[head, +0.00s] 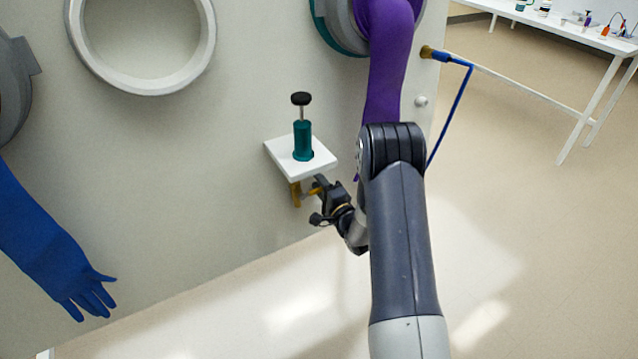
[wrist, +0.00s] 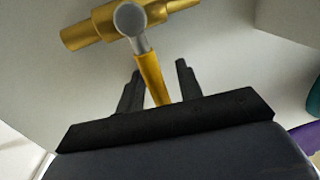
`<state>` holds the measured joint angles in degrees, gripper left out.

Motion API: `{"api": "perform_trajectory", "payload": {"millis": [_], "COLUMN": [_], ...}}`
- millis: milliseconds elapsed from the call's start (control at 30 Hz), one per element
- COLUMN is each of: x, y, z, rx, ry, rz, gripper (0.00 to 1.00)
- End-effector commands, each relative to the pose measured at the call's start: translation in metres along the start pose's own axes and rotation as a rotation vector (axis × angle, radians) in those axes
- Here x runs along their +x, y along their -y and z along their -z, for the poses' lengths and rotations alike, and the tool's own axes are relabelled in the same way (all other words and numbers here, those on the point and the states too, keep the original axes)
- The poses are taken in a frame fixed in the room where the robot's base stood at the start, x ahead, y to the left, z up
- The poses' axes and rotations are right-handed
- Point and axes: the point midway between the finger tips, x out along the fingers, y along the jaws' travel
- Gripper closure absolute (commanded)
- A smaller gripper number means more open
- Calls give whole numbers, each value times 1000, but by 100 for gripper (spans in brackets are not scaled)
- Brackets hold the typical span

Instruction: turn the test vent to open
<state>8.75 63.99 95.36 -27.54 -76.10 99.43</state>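The test vent appears to be the brass valve (head: 296,194) under a small white shelf on the wall panel. In the wrist view its brass body (wrist: 92,30) runs across the top, with a grey round hub (wrist: 130,18). Its yellow lever (wrist: 151,78) points from the hub down toward my gripper, roughly crosswise to the body. My gripper (head: 317,202) is just right of the valve in the head view. In the wrist view the two dark fingers of my gripper (wrist: 158,80) stand apart, one each side of the lever, with gaps visible. Contact cannot be told.
The white shelf (head: 279,155) with a teal plunger bottle (head: 303,142) sits right above the valve. A purple glove (head: 384,75) hangs close beside my arm. A blue glove (head: 45,245) hangs at left. A brass fitting with a blue line (head: 462,92) is at the panel's right edge.

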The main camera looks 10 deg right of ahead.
Motion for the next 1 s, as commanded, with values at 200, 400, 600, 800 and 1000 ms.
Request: {"api": "perform_trajectory", "payload": {"millis": [200,400,600,800,1000], "x": [0,0,0,0,0], "y": [0,0,0,0,-1], "z": [0,0,0,0,0], "rx": [0,0,0,0,0], "ry": [0,0,0,0,0], "rz": [-1,-1,-1,-1,-2], "gripper": [66,80,97,100,100]}}
